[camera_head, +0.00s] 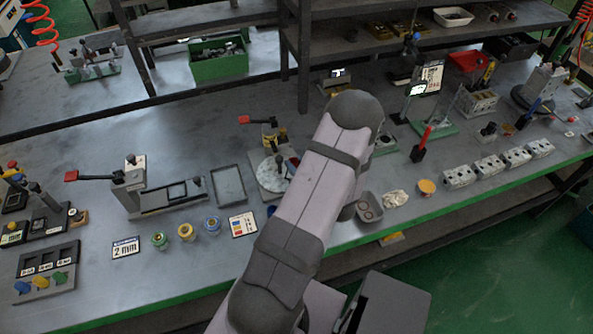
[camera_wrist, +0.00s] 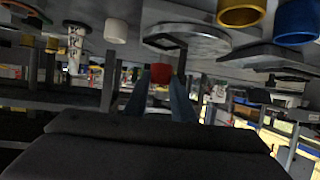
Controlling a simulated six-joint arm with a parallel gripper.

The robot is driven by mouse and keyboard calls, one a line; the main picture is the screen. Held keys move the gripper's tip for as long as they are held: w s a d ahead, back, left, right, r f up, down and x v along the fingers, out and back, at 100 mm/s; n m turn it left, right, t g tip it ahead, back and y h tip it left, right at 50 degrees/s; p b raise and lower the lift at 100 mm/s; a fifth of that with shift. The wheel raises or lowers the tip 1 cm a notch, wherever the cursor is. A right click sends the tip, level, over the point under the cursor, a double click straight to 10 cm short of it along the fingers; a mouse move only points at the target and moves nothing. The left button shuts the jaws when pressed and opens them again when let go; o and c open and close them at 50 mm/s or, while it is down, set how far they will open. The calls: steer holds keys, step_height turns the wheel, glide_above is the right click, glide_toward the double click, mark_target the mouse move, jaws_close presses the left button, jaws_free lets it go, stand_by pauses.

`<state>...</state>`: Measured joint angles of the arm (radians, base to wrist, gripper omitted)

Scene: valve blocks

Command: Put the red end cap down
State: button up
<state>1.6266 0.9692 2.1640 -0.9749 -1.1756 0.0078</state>
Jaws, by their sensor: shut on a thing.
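The red end cap (camera_wrist: 160,69) shows as a small red piece between the two fingertips in the wrist view. My gripper (camera_wrist: 161,77) is shut on it; the fingers lie on either side of it. In the wrist view, which is upside down, a round grey disc (camera_wrist: 187,41) is close by the cap. I cannot tell from this view whether the cap touches anything other than the fingers.
A round plate (camera_head: 269,181) with a small fixture is left of my arm. A red-handled clamp fixture (camera_head: 150,197), an empty grey tray (camera_head: 229,199) and green, yellow and blue cups (camera_head: 186,232) stand further left. Several valve blocks (camera_head: 488,166) line the right front edge.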

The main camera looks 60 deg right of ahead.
steer(key=shift+f, duration=1.65)
steer(key=shift+f, duration=0.15)
steer(key=o, duration=1)
